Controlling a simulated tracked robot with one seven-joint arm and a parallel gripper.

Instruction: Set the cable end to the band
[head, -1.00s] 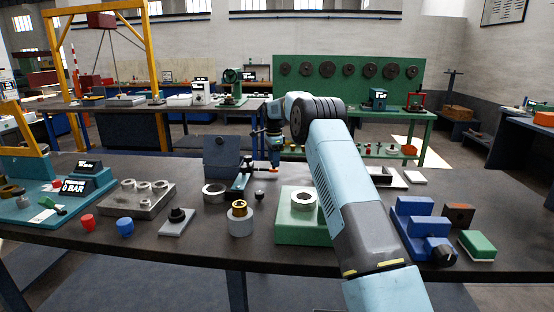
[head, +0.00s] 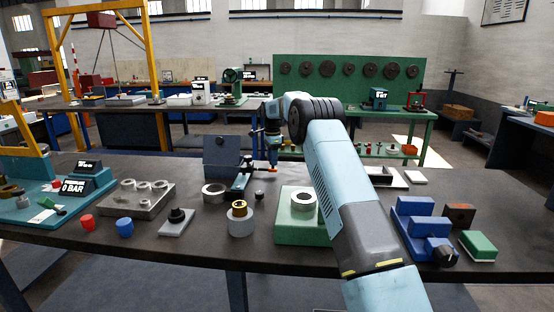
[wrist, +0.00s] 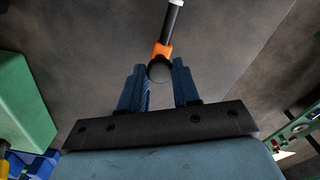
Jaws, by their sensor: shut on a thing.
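My gripper (wrist: 160,85) is shut on a dark round-ended piece (wrist: 159,71) with an orange collar (wrist: 162,50). A thin black rod or cable (wrist: 169,25) runs from the collar to a white band (wrist: 176,2) at the top edge of the wrist view. In the head view my gripper (head: 272,162) is low over the bench behind the green block, with a small orange-red part (head: 267,169) at its tip. The fingertips are too small there to make out. Whether the held piece touches the bench cannot be told.
A grey upright plate (head: 221,152) and a ring (head: 214,192) stand left of my gripper. A brass-topped cylinder (head: 240,222) and a green block (head: 296,232) are in front. Blue stepped blocks (head: 430,240) lie at right. A tray with cylinders (head: 130,204) is at left.

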